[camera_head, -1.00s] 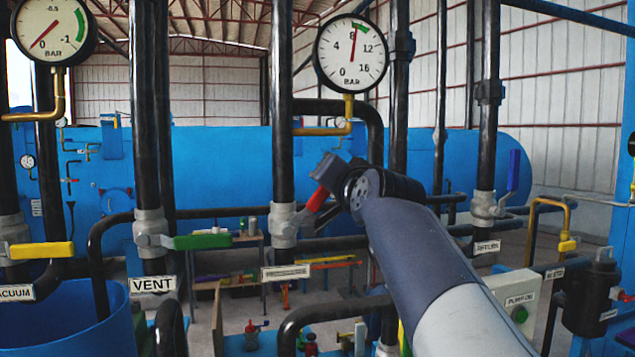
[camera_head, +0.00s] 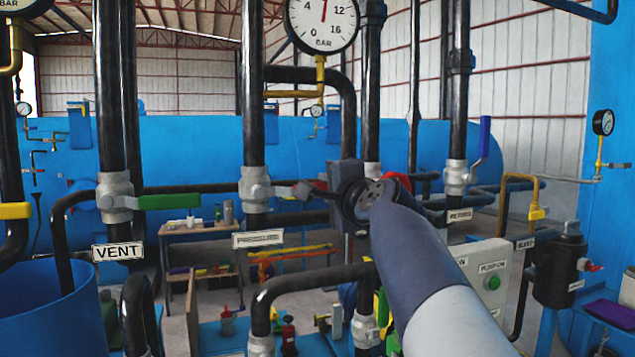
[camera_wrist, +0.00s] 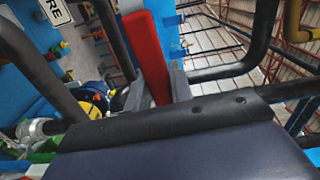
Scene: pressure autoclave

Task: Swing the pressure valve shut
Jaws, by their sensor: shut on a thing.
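The pressure valve (camera_head: 255,188) sits on a black vertical pipe, above a white label (camera_head: 257,239) that appears to read PRESSURE. Its red lever (camera_head: 319,185) points right and lies close to horizontal, across the pipe. My gripper (camera_head: 308,190) is shut on the lever, right of the valve body. My gripper and arm hide part of the lever in the head view. In the wrist view, the red lever (camera_wrist: 147,55) runs down between the grey fingers of my gripper (camera_wrist: 160,88).
The vent valve with a green lever (camera_head: 168,202) is to the left. The return valve with a blue upright lever (camera_head: 485,137) is to the right. A gauge (camera_head: 322,22) hangs above, its needle near vertical. Black pipes (camera_head: 370,100) stand close behind my gripper.

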